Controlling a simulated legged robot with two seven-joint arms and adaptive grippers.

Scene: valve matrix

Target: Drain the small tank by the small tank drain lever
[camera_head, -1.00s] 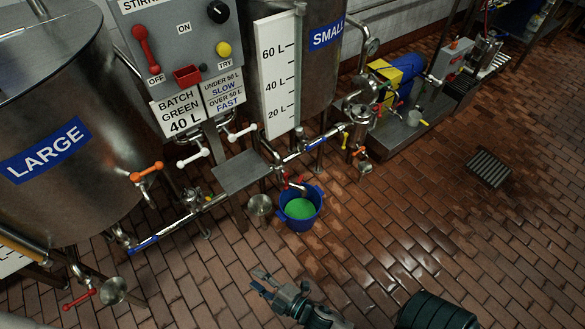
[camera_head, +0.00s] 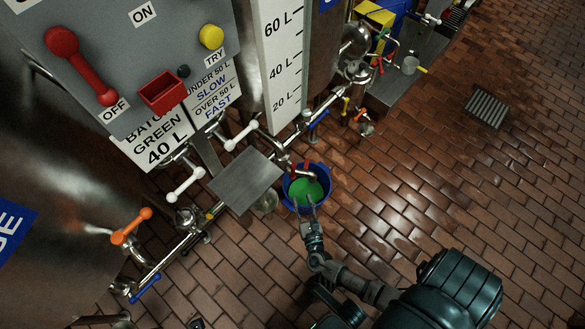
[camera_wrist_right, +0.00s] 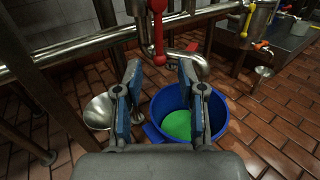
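The small tank (camera_head: 324,65) stands at the top of the head view, behind its white level scale (camera_head: 281,60). A red lever (camera_head: 307,167), apparently its drain lever, is at the outlet above a blue bucket (camera_head: 290,198) holding green liquid. In the right wrist view the red lever (camera_wrist_right: 158,35) hangs upright, just beyond the fingertips, beside a bent metal spout (camera_wrist_right: 190,63). My right gripper (camera_head: 310,207) is at the bucket's near side. In the wrist view the right gripper (camera_wrist_right: 160,72) is open and empty, apart from the lever. My left gripper is not identifiable.
A metal plate (camera_head: 245,181) and pipes with white handles (camera_head: 185,184) lie left of the bucket. A metal funnel (camera_wrist_right: 100,111) is beside the bucket. The control panel (camera_head: 130,60) fills the upper left. Brick floor (camera_head: 440,180) is open to the right.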

